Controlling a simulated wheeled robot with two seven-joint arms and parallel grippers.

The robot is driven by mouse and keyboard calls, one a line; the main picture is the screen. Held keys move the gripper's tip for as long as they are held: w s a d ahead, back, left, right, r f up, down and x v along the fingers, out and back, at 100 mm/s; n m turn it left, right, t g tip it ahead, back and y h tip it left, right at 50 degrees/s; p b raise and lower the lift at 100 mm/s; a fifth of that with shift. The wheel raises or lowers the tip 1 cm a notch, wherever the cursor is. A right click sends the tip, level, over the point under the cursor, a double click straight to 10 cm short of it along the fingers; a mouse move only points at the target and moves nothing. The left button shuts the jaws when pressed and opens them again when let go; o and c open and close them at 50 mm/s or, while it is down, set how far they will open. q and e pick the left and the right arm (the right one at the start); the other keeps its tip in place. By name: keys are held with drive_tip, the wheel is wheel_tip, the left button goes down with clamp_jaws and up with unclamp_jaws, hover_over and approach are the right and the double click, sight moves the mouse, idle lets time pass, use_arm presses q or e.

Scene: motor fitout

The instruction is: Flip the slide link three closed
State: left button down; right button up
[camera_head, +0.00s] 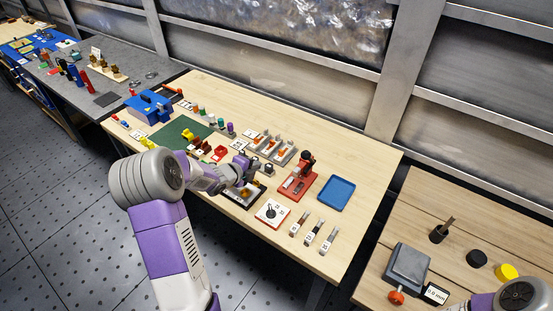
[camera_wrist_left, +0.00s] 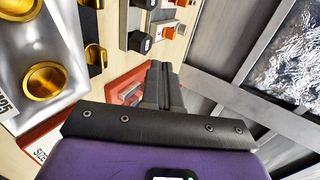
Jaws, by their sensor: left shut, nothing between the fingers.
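A row of grey blocks with orange parts (camera_head: 284,154) stands toward the back of the wooden table; they look like the slide links. The wrist view shows grey blocks with orange tabs and black ends (camera_wrist_left: 168,32) at the top. Their numbers are too small to read, so I cannot tell which is three or how its tab lies. My left gripper (camera_head: 245,170) is above the table, in front of the row and apart from it. Its fingers (camera_wrist_left: 162,82) are shut and empty. My right gripper is out of view; part of my right arm shows at lower right.
A red fixture (camera_head: 297,186) stands right of my left gripper, with a blue tray (camera_head: 337,193) beyond it. A silver plate with gold rings (camera_wrist_left: 55,45) lies close by in the wrist view. A green mat (camera_head: 180,132) is to the left. The table's right end has bare wood.

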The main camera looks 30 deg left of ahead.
sight(269, 164)
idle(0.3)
use_arm(q)
drive_tip(key=x, duration=1)
drive_tip(key=shift+b, duration=0.3)
drive_tip(key=shift+w+d, duration=0.1)
drive_tip(key=shift+w, duration=1.1)
drive_tip(key=shift+w+p, duration=0.35)
drive_tip(key=shift+w, duration=0.45)
